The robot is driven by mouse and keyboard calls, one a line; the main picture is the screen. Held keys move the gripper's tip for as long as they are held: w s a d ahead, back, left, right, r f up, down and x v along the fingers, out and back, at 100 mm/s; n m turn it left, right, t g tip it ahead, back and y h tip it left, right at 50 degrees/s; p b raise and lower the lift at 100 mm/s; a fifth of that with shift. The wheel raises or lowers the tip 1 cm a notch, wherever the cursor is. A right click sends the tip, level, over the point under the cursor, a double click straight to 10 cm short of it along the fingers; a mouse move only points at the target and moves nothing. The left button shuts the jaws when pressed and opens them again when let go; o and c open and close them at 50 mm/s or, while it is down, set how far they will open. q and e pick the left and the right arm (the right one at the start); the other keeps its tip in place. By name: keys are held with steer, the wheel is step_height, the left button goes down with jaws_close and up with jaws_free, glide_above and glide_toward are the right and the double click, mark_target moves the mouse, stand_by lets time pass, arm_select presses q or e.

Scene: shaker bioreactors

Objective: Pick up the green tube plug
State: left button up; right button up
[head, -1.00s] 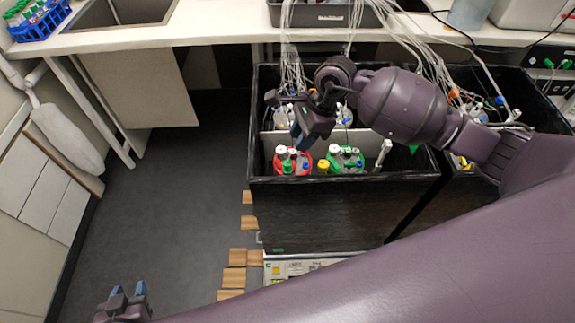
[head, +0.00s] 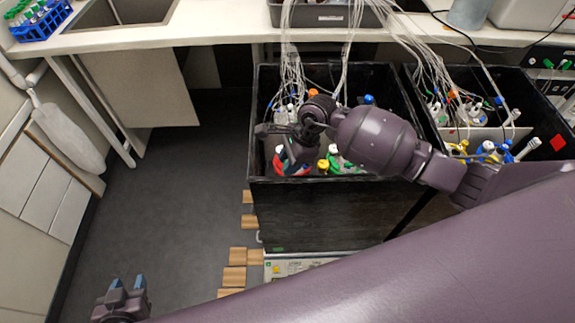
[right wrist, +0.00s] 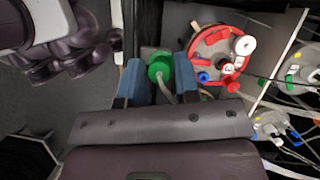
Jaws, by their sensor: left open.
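A green tube plug (right wrist: 160,66) shows in the right wrist view, with a pale tube by it. My right gripper (right wrist: 161,75) has its two blue fingers on either side of the plug, with the left finger overlapping its edge. I cannot tell whether the fingers press on it. In the head view my right gripper (head: 290,160) points down at the front left of the left black box, and the plug is hidden. My left gripper (head: 127,285) is open and empty at the lower left, over the floor.
A red-lidded bioreactor (right wrist: 218,55) stands just right of my right fingers, with others farther right. The black box (head: 340,195) has raised walls around them. Many tubes (head: 300,45) hang from the bench. Floor (head: 180,190) to the left is clear.

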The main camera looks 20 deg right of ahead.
steer(key=c, duration=0.5)
arm_select(q)
steer(key=shift+s+f, duration=0.2)
steer(key=shift+s, duration=0.05)
arm_select(e)
jaws_close()
